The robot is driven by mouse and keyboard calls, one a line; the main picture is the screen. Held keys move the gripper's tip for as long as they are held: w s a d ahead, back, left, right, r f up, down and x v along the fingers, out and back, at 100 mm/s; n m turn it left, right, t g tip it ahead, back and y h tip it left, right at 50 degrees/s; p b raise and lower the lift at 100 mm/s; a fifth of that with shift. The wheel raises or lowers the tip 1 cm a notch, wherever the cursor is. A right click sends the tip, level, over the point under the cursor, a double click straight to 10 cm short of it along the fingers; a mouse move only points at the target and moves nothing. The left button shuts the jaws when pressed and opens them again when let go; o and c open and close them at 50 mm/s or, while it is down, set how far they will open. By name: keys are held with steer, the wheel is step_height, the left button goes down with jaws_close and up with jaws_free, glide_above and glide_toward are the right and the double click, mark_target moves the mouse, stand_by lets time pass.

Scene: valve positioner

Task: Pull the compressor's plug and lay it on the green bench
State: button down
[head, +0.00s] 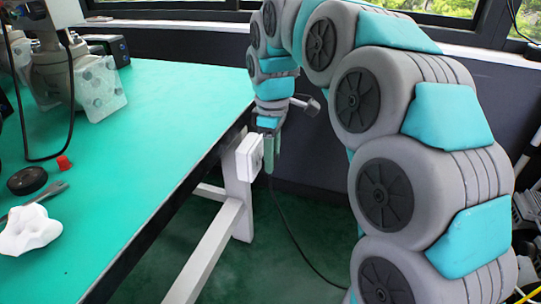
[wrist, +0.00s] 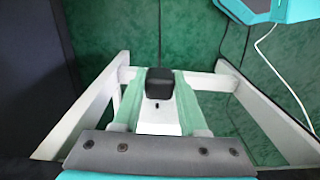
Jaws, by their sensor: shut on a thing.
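The green bench (head: 150,130) fills the left of the head view. A white socket box (head: 248,158) is on the bench's white frame, below the top. My gripper (head: 270,156) points down beside this box, with its fingers below the bench top. In the wrist view my green fingers (wrist: 159,92) are shut on the black plug (wrist: 160,83). The white face of the socket box (wrist: 158,122) shows between the fingers, close to the plug. I cannot tell whether the plug is still seated in it. A dark cord (head: 285,220) runs from below my gripper to the floor.
On the bench are a white lumpy thing (head: 28,231), a black disc (head: 27,180), a red cap (head: 64,163), a wrench (head: 45,193) and a grey valve assembly (head: 90,85). The right part of the bench top is clear. White frame bars (head: 212,250) lie near my gripper.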

steer(key=shift+s+d, duration=0.15)
steer(key=shift+d, duration=0.3)
stand_by(0.6)
steer(key=shift+s+d, duration=0.35)
steer(key=shift+d, duration=0.55)
steer(key=shift+s+d, duration=0.3)
steer(key=shift+d, duration=0.6)
steer(key=shift+r, duration=0.1)
